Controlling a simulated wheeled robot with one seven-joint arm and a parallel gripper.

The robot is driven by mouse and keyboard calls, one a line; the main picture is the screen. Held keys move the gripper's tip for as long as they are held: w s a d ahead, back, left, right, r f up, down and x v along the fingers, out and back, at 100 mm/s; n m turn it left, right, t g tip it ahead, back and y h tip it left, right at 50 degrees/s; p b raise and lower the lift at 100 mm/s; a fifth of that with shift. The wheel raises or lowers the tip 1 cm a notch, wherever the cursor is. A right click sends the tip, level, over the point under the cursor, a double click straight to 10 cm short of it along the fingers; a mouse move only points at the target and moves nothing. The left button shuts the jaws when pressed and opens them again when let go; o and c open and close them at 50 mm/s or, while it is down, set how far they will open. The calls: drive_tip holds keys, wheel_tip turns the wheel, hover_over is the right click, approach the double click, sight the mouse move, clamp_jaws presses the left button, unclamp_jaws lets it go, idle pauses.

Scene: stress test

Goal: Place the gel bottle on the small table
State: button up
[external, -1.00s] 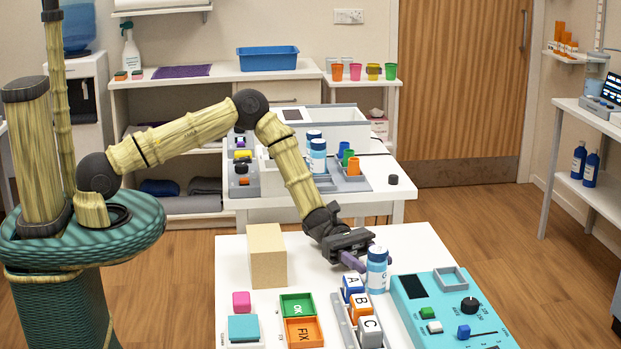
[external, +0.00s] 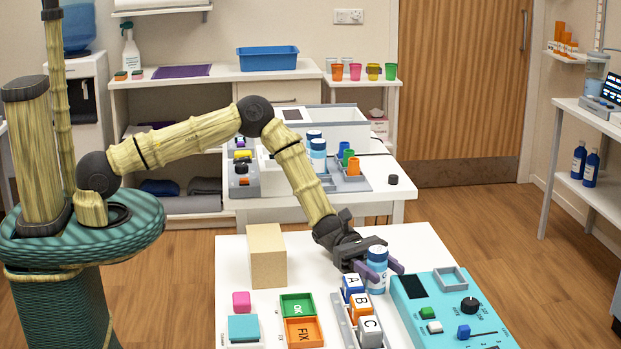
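My gripper (external: 388,274) is low over this table, reaching in from the left. Its purple fingers are spread to either side of the bottle, one at its left front and one at its right. They look open; I cannot see whether either touches it. Two similar bottles (external: 318,160) stand on the table behind. A small white table with coloured cups (external: 391,84) stands by the back wall.
Lettered blocks in a rack (external: 360,317) sit just in front of the bottle. A teal control panel (external: 440,310) is close to its right. A tan box (external: 267,257) stands at the left. The table's back right corner is bare.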

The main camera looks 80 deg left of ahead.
drive_tip(key=c, duration=0.7)
drive_tip(key=shift+r, duration=0.1)
wheel_tip(320, 180, up, 10)
drive_tip(key=shift+f, duration=0.1)
drive_tip(key=shift+a, duration=0.15)
idle(0.5)
drive_tip(key=shift+s+a+p, duration=0.1)
drive_tip(key=shift+a+p, duration=0.15)
drive_tip(key=shift+p, duration=0.2)
drive_tip(key=s+a+n+t+y+p, duration=0.5)
drive_tip(key=s+a+y+p, duration=0.3)
drive_tip(key=a+p, duration=0.4)
drive_tip(key=s+a+r+n+t+y+p, duration=0.1)
drive_tip(key=s+a+n+t+y+p, duration=0.5)
drive_tip(key=a+p, duration=0.7)
drive_tip(key=s+n+y+p, duration=0.2)
drive_tip(key=s, duration=0.1)
drive_tip(key=shift+s+a+n+y+p, duration=0.25)
drive_tip(key=shift+n+y+p, duration=0.05)
drive_tip(key=shift+p, duration=0.05)
